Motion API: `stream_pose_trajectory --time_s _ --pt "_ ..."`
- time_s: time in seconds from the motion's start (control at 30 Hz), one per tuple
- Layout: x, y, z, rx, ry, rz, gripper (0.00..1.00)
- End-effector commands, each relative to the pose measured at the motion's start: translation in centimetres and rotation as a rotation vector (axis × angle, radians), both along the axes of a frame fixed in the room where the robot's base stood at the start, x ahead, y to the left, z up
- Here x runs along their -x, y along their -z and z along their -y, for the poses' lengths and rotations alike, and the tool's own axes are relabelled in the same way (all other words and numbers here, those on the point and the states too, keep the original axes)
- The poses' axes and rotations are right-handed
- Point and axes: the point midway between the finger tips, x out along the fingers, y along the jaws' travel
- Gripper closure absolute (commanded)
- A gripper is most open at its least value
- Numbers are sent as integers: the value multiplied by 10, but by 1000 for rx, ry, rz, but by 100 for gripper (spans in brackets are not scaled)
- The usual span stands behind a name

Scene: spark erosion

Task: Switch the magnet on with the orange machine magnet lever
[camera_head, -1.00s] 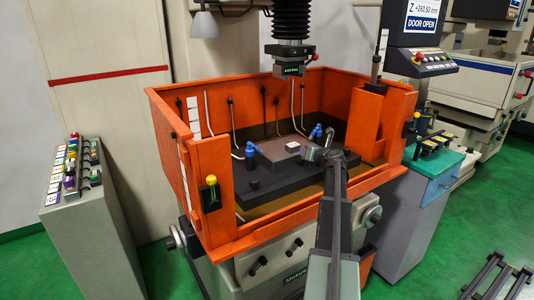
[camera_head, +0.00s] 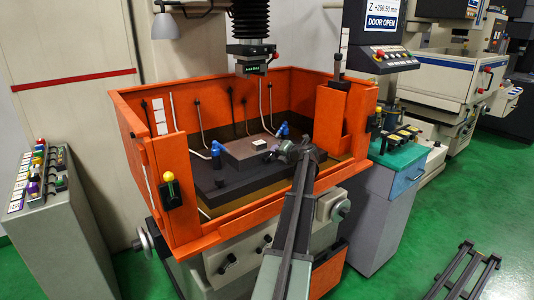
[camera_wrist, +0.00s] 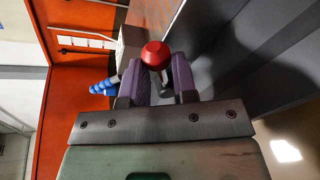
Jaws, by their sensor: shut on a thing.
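The orange machine's tank (camera_head: 118,115) stands in the middle of the head view. Inside it lies the dark magnet chuck (camera_head: 215,190), with a grey-brown plate and a small pale block (camera_head: 260,146) on top. My gripper (camera_head: 290,150) reaches over the front wall to the right end of the chuck. In the wrist view the purple-grey jaws of my gripper (camera_wrist: 160,82) are shut around the stem of the magnet lever, whose red knob (camera_wrist: 155,54) shows between the fingertips. In the head view the lever is hidden by my gripper.
Blue nozzles (camera_head: 282,130) and hoses stand around the chuck. The machine head (camera_head: 250,62) hangs above. An orange column (camera_head: 342,125) rises at the right of the tank. A grey control console (camera_head: 45,200) stands at the left, a teal-topped cabinet (camera_head: 400,180) at the right.

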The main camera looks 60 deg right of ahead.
Motion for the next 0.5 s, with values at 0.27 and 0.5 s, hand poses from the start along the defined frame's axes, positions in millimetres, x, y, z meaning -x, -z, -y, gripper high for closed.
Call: stream_pose_trajectory --time_s 0.27,0.5 --pt "2 0 1 -4 3 2 100" --pt "2 0 1 -3 2 1 65"
